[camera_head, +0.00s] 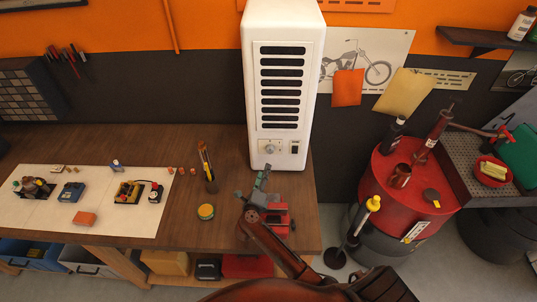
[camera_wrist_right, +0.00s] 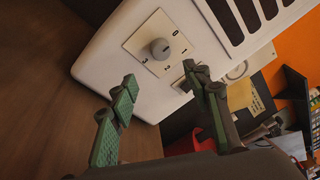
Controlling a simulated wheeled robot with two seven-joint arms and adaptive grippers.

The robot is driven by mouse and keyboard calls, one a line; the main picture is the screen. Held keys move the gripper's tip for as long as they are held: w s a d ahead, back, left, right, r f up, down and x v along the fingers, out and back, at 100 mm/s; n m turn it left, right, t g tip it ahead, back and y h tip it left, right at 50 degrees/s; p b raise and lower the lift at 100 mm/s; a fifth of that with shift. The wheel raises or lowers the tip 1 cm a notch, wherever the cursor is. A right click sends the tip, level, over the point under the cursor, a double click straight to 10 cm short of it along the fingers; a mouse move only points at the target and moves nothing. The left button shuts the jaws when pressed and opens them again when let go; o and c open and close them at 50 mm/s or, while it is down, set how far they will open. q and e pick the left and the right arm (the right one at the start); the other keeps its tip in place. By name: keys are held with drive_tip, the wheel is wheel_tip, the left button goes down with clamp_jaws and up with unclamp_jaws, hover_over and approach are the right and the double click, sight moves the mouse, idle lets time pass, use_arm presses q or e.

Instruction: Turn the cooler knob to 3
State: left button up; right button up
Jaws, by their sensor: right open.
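The white cooler (camera_head: 284,80) stands upright at the right end of the workbench. Its grey round knob (camera_head: 269,148) sits on a pale dial plate low on the front. In the right wrist view the knob (camera_wrist_right: 160,48) shows beyond the fingertips, with small numerals around it; its setting cannot be read surely. My right gripper (camera_head: 261,182) is just in front of the cooler, below the knob in the head view. In the wrist view its green-padded fingers (camera_wrist_right: 159,76) are apart with nothing between them, not touching the knob. My left gripper is not in view.
A dark rocker switch (camera_head: 294,148) sits right of the knob. A red drum (camera_head: 405,185) with bottles stands right.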

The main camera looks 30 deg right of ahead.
sight(270, 152)
drive_tip(key=p+x, duration=0.2)
drive_tip(key=x, duration=0.7)
drive_tip(key=shift+w+d+r, duration=0.1)
drive_tip(key=shift+w+r, duration=0.05)
drive_tip(key=shift+w, duration=0.05)
drive_tip(key=shift+x, duration=0.85)
drive_tip(key=shift+c, duration=0.6)
drive_tip(key=c, duration=1)
drive_tip(key=shift+c, duration=0.2)
